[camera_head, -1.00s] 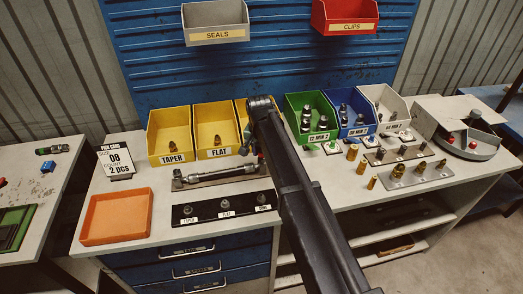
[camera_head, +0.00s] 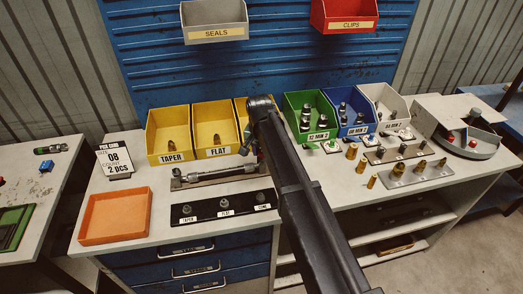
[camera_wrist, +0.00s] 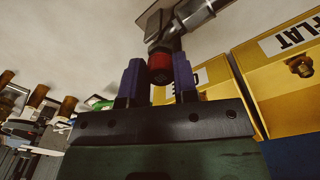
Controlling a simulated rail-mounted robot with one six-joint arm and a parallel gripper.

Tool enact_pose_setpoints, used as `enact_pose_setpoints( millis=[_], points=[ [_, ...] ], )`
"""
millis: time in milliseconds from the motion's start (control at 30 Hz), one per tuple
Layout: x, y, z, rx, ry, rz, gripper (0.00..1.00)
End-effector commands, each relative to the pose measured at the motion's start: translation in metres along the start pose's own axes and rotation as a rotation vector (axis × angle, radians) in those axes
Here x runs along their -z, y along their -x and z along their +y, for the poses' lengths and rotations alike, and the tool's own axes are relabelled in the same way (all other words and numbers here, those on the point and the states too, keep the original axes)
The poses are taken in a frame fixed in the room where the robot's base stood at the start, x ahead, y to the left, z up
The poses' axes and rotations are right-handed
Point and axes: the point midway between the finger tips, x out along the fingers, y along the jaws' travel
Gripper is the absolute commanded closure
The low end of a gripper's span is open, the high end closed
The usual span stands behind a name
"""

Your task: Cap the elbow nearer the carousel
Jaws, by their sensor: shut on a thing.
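My gripper (camera_wrist: 160,82) is shut on a red cap (camera_wrist: 160,66), with a dark blue finger on each side of it. The cap sits at the mouth of a grey metal elbow (camera_wrist: 163,42); whether it is fully seated I cannot tell. This elbow is at the right end of the hose assembly (camera_head: 208,174), which lies in a holder on the bench. In the head view my arm hides most of this end. The carousel (camera_head: 470,150) stands at the bench's far right with red pieces on it.
Yellow bins (camera_head: 169,137) stand behind the hose. A black labelled strip (camera_head: 223,208) lies in front. The orange tray (camera_head: 115,216) is at the left and looks empty. Green (camera_head: 309,118) and blue (camera_head: 352,112) bins, with brass fittings in front, are to the right of my arm.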

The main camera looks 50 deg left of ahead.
Motion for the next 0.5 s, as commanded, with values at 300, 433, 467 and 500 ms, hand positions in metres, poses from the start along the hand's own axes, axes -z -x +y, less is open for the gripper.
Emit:
enact_pose_setpoints(
  millis=[300, 433, 467, 500],
  points=[
    [-0.0006, -0.0058, -0.001, 0.001, 0.001, 0.0, 0.98],
    [-0.0007, -0.0055, -0.0011, 0.001, 0.001, -0.001, 0.98],
    [-0.0007, -0.0055, -0.0011, 0.001, 0.001, -0.001, 0.71],
    [-0.0007, -0.0055, -0.0011, 0.001, 0.001, -0.001, 0.65]
  ],
)
